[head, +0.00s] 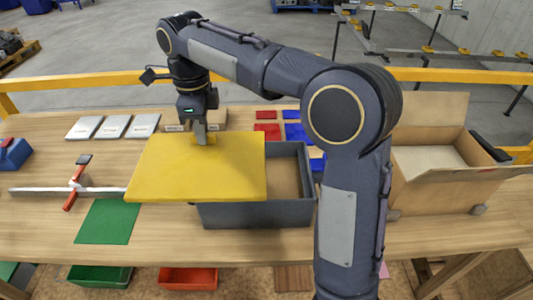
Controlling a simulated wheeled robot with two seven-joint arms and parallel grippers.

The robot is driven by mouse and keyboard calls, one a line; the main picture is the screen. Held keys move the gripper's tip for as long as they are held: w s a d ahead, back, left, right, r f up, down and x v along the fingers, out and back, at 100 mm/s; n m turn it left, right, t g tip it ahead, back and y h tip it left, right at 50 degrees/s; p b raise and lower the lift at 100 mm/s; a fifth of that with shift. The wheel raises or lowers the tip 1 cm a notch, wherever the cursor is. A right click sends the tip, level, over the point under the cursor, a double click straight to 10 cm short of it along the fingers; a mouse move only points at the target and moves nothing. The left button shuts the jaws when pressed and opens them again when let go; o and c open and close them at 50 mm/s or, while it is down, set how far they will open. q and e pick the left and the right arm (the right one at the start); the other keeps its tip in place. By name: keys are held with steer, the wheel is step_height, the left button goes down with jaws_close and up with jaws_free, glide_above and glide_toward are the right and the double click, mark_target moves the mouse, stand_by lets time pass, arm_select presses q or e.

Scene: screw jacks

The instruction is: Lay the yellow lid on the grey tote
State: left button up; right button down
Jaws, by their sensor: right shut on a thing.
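The yellow lid (195,172) is a flat rectangular board in the middle left of the head view. My right gripper (201,138) points down and is shut on the lid's handle near its far edge. The tote's right part shows open from above. I cannot tell whether the lid touches the tote's rim. My left gripper is not in view.
An open cardboard box (435,185) stands on the right of the bench. A green mat (107,222) and a clamp-like tool (75,188) lie to the left. White plates (115,127), red pieces (267,132) and blue pieces (297,132) lie farther back.

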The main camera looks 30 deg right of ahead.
steer(key=d+f, duration=0.4)
steer(key=w+d+f+p, duration=0.1)
steer(key=d+f, duration=0.3)
steer(key=d, duration=0.1)
steer(key=d+f, duration=0.4)
steer(key=d, duration=0.1)
steer(key=shift+w+d+f+p, duration=0.25)
steer(key=shift+w+f+p, duration=0.05)
steer(key=shift+w, duration=0.1)
steer(key=shift+f, duration=0.15)
steer(key=shift+f, duration=0.2)
steer(key=c, duration=1.4)
jaws_free()
steer(key=shift+r, duration=0.1)
